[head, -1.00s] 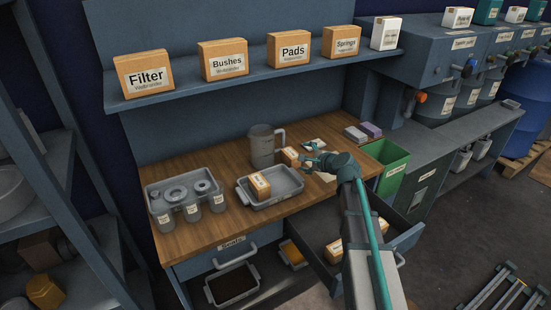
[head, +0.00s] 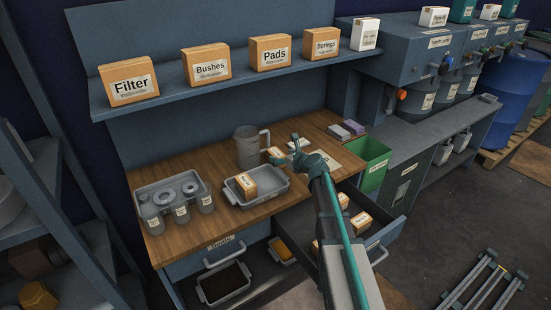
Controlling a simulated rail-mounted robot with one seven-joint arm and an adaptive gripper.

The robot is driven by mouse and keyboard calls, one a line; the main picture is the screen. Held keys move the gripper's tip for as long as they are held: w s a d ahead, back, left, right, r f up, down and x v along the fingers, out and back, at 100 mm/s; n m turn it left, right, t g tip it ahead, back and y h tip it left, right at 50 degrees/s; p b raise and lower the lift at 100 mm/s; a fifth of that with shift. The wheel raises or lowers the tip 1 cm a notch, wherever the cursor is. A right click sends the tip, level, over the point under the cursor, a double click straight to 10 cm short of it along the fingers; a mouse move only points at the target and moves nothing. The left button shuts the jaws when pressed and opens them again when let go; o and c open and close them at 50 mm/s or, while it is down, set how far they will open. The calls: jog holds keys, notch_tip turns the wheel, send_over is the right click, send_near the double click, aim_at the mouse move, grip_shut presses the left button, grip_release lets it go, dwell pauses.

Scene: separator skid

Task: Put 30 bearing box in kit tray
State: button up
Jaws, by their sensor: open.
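The grey kit tray (head: 273,197) stands on the wooden bench, with one orange-and-white box (head: 246,186) in its left part. Another small orange box with a white label (head: 275,156) is on the bench behind the tray, just right of the grey jug. The small labels are too small to read, so I cannot tell which is the 30 bearing box. My gripper (head: 296,145) is open, just right of and behind that second box. It appears empty; I cannot tell whether it touches the box. More orange boxes (head: 361,222) lie in the open drawer (head: 385,235), partly hidden by my arm.
A grey jug (head: 247,148) stands behind the tray. A holder with several bottles (head: 165,190) is at the bench's left. A green bin (head: 374,165) and purple and grey packs (head: 353,127) are at the right. A shelf (head: 220,85) with labelled boxes hangs above.

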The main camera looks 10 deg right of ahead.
aim_at(275, 153)
jog(key=p+x, duration=0.1)
jog(key=x, duration=0.5)
jog(key=shift+w+a, duration=0.1)
jog(key=shift+w, duration=0.1)
jog(key=c, duration=1.5)
jog(key=shift+o, duration=0.2)
